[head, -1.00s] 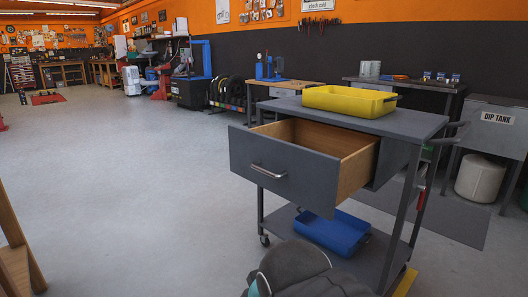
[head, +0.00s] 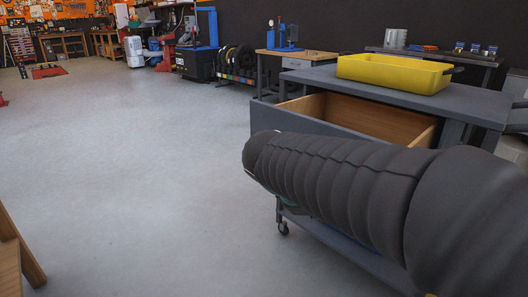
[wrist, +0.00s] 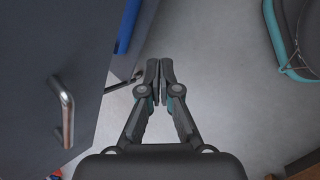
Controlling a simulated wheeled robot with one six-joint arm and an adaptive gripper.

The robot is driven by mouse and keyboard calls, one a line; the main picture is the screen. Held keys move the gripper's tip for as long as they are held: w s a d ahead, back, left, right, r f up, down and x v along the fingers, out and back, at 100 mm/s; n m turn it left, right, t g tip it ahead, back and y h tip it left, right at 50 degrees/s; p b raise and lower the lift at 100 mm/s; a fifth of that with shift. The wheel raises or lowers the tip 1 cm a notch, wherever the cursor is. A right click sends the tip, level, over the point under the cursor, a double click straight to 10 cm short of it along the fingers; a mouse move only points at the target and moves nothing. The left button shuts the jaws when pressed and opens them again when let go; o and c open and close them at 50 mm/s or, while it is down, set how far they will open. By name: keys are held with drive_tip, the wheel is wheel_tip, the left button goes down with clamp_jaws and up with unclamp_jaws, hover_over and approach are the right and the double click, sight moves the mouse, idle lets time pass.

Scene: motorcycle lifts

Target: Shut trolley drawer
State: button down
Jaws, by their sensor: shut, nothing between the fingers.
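The grey trolley's drawer (head: 345,120) is pulled out, its wooden inside showing in the head view. My dark arm crosses in front and hides most of its front panel and handle. In the wrist view the drawer front (wrist: 45,50) fills the left side, with its silver bar handle (wrist: 65,110). My gripper (wrist: 160,65) is shut and empty, to the right of the drawer front and handle, apart from them, with floor behind it. The grey trolley top (head: 400,92) carries a yellow tray (head: 394,74).
A blue tray (wrist: 128,22) shows on the trolley's lower shelf in the wrist view. A wooden stand (head: 15,255) is at the lower left of the head view. Open grey floor (head: 130,160) lies left of the trolley. Benches stand along the back wall.

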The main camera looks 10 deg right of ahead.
drive_tip(key=w+a+r+n+t+h+b, duration=0.15)
drive_tip(key=w+a+n+t+h, duration=0.25)
drive_tip(key=w+a+n, duration=0.45)
drive_tip(key=w+a+r+n+t+h+b, duration=0.1)
drive_tip(key=w+a+n+t+h+b, duration=0.25)
drive_tip(key=w+a, duration=0.75)
drive_tip(key=w+d+n, duration=0.1)
drive_tip(key=w+d, duration=0.6)
drive_tip(key=d, duration=0.4)
drive_tip(key=shift+w+d+r+b, duration=0.2)
drive_tip(key=shift+w+d+b, duration=0.05)
drive_tip(key=shift+w+b, duration=0.05)
